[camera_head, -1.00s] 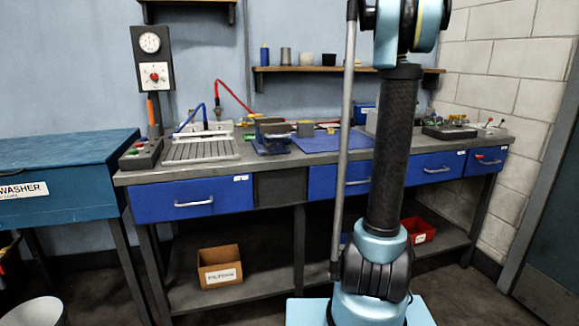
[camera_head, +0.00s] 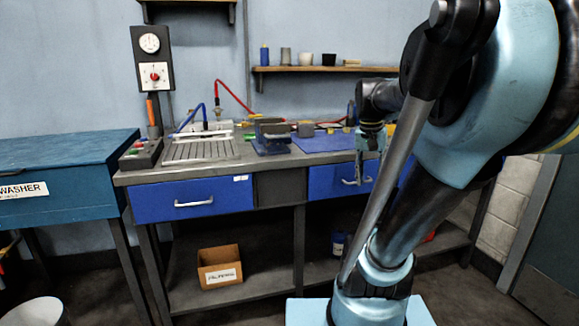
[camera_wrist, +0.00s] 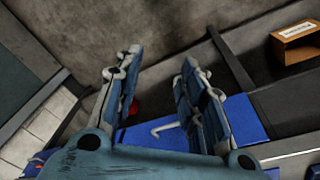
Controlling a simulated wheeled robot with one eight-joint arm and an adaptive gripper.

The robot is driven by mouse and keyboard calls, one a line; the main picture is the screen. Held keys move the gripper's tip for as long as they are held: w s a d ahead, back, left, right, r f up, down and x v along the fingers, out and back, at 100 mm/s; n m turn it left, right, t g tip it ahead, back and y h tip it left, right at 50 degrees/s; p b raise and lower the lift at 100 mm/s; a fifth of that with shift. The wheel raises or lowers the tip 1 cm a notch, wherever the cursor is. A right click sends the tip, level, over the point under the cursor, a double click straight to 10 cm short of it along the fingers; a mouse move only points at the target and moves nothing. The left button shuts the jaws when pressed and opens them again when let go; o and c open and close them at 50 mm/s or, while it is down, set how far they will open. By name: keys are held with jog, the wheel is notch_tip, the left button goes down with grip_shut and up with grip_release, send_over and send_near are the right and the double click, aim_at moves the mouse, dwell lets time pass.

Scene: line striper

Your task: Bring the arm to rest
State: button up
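My gripper (camera_head: 362,172) hangs in front of the workbench, beside a blue drawer front (camera_head: 335,182) with a metal handle, with its fingers pointing down. In the wrist view my gripper (camera_wrist: 160,64) has its two blue-and-grey fingers well apart, with nothing between them. The drawer front (camera_wrist: 240,120) and its handle show behind and below the fingers. My arm is bent, with its large light-blue joint close to the head camera on the right. It hides the right part of the bench.
The workbench top (camera_head: 255,162) carries a ribbed tray (camera_head: 200,150), a blue vise-like block (camera_head: 271,138) and a blue mat (camera_head: 320,141). A blue washer (camera_head: 60,175) stands left. A cardboard box (camera_head: 219,267) sits on the lower shelf. A wall shelf (camera_head: 310,69) hangs above.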

jog(key=s+a+f+n, duration=0.2)
jog(key=s+f, duration=0.3)
jog(key=f, duration=0.2)
jog(key=s+a+f+n+t+y, duration=0.1)
jog(key=s+a+f+n, duration=0.2)
jog(key=s+f, duration=0.2)
notch_tip(320, 180, down, 3)
jog(key=shift+a+f, duration=0.15)
jog(key=shift+a, duration=0.15)
jog(key=shift+s, duration=0.1)
jog(key=shift+w+f, duration=0.2)
jog(key=shift+w, duration=0.25)
jog(key=shift+c, duration=0.4)
